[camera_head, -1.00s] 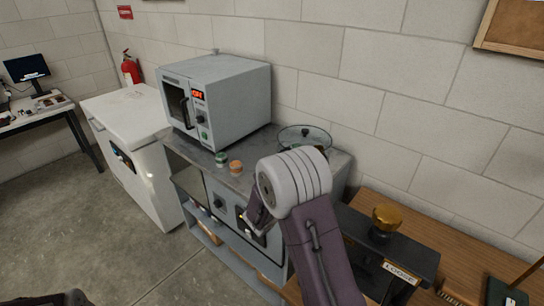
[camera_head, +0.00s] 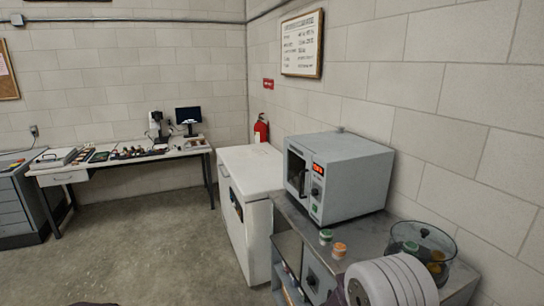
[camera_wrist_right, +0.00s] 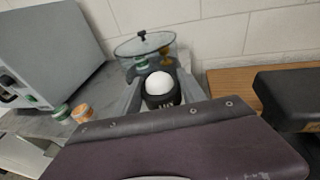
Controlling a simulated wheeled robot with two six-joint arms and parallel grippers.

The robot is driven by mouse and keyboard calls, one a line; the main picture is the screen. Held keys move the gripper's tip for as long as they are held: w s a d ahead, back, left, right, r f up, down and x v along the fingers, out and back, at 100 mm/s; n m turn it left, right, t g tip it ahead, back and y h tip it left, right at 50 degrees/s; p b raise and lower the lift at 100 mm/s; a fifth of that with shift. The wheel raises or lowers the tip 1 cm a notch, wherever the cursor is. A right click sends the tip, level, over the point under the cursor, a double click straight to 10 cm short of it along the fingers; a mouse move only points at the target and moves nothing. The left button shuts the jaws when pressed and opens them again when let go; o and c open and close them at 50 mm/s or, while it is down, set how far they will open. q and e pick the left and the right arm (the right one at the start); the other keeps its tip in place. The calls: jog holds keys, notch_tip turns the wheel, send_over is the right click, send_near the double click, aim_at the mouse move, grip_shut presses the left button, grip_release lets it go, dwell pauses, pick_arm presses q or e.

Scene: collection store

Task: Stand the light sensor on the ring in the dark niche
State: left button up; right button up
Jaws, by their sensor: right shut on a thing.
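The light sensor (camera_wrist_right: 161,88) has a white dome on a black body with light lettering. It shows in the right wrist view between the fingers of my right gripper (camera_wrist_right: 160,92), which is shut on it, dome facing the camera. In the head view only a pale rounded part of my right arm shows at the bottom right; the gripper and sensor are hidden. My left gripper is not in view. I cannot make out the ring or the dark niche in either view.
A grey oven (camera_head: 338,178) stands on a metal bench (camera_head: 365,238) with two small jars (camera_head: 340,250) and a lidded glass vessel (camera_head: 423,250). Left of it are a white chest (camera_head: 245,200), a fire extinguisher (camera_head: 261,129) and a worktable (camera_head: 120,164). Open floor lies at left.

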jog(key=s+a+f+n+t+y+b, duration=0.1)
jog(key=s+a+f+n+t, duration=0.15)
jog(key=a+f, duration=0.6)
jog(key=s+a+f+n+t+y+b, duration=0.15)
jog(key=s+a+f, duration=0.25)
jog(key=a+f, duration=0.4)
jog(key=s+d+m+g, duration=0.1)
jog(key=s+d+m+g+h, duration=0.1)
jog(key=s, duration=0.1)
jog(key=s+d+m+g+h, duration=0.1)
jog(key=shift+s+f, duration=0.2)
jog(key=shift+f, duration=0.2)
